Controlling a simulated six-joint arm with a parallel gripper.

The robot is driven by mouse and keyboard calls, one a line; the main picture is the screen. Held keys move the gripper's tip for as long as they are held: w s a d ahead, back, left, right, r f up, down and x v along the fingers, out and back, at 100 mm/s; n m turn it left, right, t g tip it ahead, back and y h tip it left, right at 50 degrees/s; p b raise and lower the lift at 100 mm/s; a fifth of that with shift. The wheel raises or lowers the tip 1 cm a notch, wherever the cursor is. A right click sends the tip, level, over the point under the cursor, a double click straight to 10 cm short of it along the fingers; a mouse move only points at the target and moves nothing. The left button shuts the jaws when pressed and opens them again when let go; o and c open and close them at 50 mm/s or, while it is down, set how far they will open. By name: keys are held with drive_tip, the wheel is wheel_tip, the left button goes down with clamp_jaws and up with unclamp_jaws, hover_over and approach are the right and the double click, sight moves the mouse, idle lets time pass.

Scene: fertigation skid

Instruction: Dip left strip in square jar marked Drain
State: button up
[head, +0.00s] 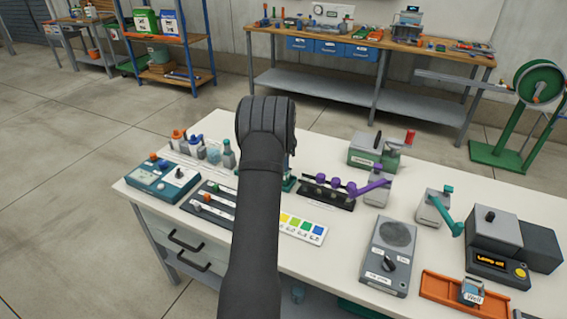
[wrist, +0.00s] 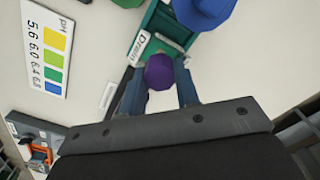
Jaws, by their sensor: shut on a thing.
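My gripper (wrist: 160,92) shows in the wrist view with its two fingers on either side of a purple knob (wrist: 160,71), shut on it. Whether a strip hangs below the knob is hidden. A teal, square-edged holder (wrist: 148,24) with a white "Drain" label (wrist: 143,46) lies just beyond the knob. The knob overlaps its near edge in the picture; I cannot tell whether anything is inside it. In the head view my arm hides the gripper and most of that holder. A dark tray with pale strips (head: 207,207) lies left of my arm.
A blue knob (wrist: 203,10) and a green knob (wrist: 127,2) are close by in the wrist view. The pH colour card (head: 303,227) lies right of my arm. A black rack with purple knobs (head: 325,193) and small bottles (head: 228,155) stand nearby.

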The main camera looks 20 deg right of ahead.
drive_tip(key=shift+r, duration=4.15)
